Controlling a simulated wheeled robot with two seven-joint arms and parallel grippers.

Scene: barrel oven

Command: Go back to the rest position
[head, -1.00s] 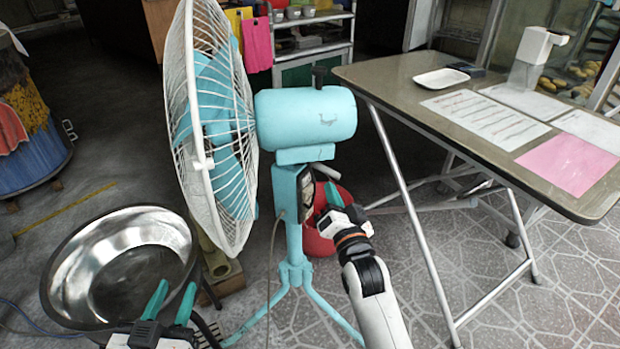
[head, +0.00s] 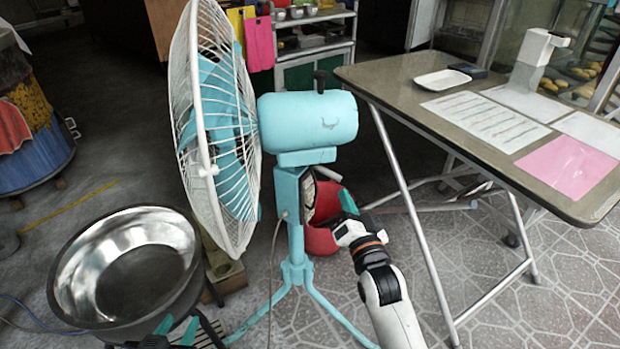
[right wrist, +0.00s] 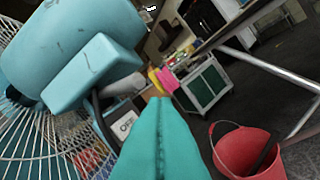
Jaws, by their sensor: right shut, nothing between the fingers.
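My right gripper (head: 347,203) is shut and empty in the head view. It is in front of the red bucket, to the right of the turquoise fan's post and apart from it. In the right wrist view its green fingers (right wrist: 160,135) lie together, with the fan's motor housing (right wrist: 85,45) close at upper left. My left gripper (head: 177,330) shows only its green fingertips at the bottom edge of the head view. They are apart, just below the metal bowl, and the rest of it is cut off. The fan (head: 308,118) stands upright in the middle.
A large metal bowl (head: 75,240) is at lower left. A red bucket (head: 322,240) stands behind the fan post and shows in the right wrist view (right wrist: 228,150). A folding table (head: 400,75) with papers and a white tray (head: 442,79) is on the right. Tiled floor is clear below it.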

